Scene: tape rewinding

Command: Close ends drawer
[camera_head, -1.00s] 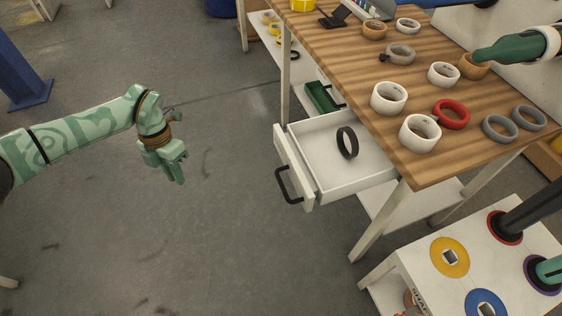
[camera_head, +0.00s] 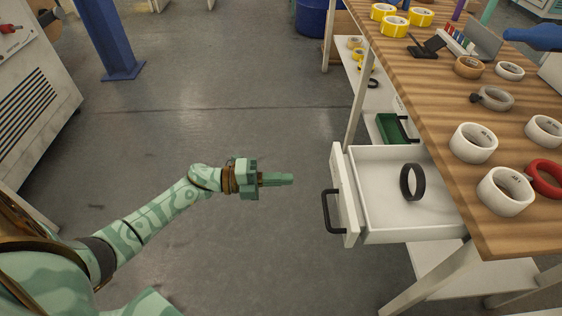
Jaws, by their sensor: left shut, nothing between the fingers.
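The white drawer (camera_head: 345,203) under the wooden table stands pulled open, with its front to the left. Its black handle (camera_head: 328,212) is on that front. A black tape ring (camera_head: 412,182) stands upright inside the drawer. My left gripper (camera_head: 290,179) is shut and empty, over the floor to the left of the drawer front, with its fingers pointing right at it. A gap shows between the fingertips and the front. My right gripper is not in view.
The wooden table (camera_head: 435,90) carries several tape rolls, among them white rolls (camera_head: 472,143) and a red roll (camera_head: 545,178). A green tray (camera_head: 388,129) lies on a shelf behind the drawer. A blue post (camera_head: 113,40) stands at the back left. The floor between is clear.

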